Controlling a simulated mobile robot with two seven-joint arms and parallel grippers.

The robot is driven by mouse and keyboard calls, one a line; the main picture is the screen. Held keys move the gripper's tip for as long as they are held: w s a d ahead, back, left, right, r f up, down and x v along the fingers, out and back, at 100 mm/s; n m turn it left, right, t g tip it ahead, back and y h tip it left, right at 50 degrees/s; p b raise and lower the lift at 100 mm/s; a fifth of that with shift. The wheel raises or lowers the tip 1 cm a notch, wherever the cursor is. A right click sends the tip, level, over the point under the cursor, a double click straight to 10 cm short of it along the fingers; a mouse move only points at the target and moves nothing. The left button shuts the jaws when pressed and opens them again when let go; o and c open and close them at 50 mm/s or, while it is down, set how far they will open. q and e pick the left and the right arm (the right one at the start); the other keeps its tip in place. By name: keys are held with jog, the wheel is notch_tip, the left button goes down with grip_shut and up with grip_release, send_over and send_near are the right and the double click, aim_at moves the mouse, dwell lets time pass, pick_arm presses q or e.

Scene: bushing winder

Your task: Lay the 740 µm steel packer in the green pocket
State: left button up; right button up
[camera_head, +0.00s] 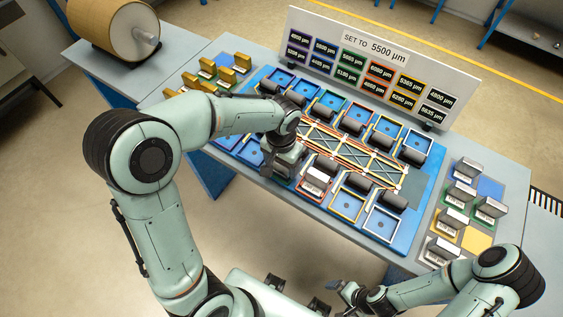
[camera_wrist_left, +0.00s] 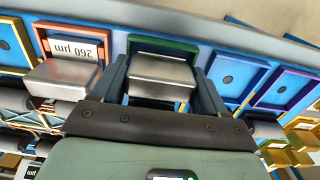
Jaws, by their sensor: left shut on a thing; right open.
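My left gripper (camera_head: 283,168) is over the near row of pockets on the blue board. In the left wrist view it (camera_wrist_left: 160,85) is shut on a plain steel packer (camera_wrist_left: 163,72), one finger on each side. The green pocket (camera_wrist_left: 190,46) lies directly under and around this packer; only its far rim shows clearly. I cannot tell whether the packer touches the pocket floor. No marking is readable on it. My right gripper (camera_head: 347,291) is open, low at the front, away from the board.
A red pocket (camera_wrist_left: 40,38) beside the green one holds a steel packer marked 260 µm (camera_wrist_left: 65,78). Several steel packers (camera_head: 453,218) stand on the right and brass ones (camera_head: 222,77) on the left. A sign (camera_head: 375,50) reads "SET TO 5500 µm". Dark rollers (camera_head: 326,165) line the board's middle.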

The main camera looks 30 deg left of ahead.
jog(key=shift+f, duration=0.1)
pick_arm(q)
jog(key=shift+f, duration=0.25)
jog(key=o, duration=1.2)
jog(key=shift+r, duration=0.1)
pick_arm(e)
jog(key=shift+s, duration=0.1)
pick_arm(q)
jog(key=shift+r, duration=0.15)
notch_tip(320, 180, up, 12)
jog(key=shift+r+p, duration=0.1)
jog(key=shift+p, duration=0.6)
pick_arm(e)
jog(key=shift+w+r, duration=0.85)
jog(key=shift+r, duration=0.2)
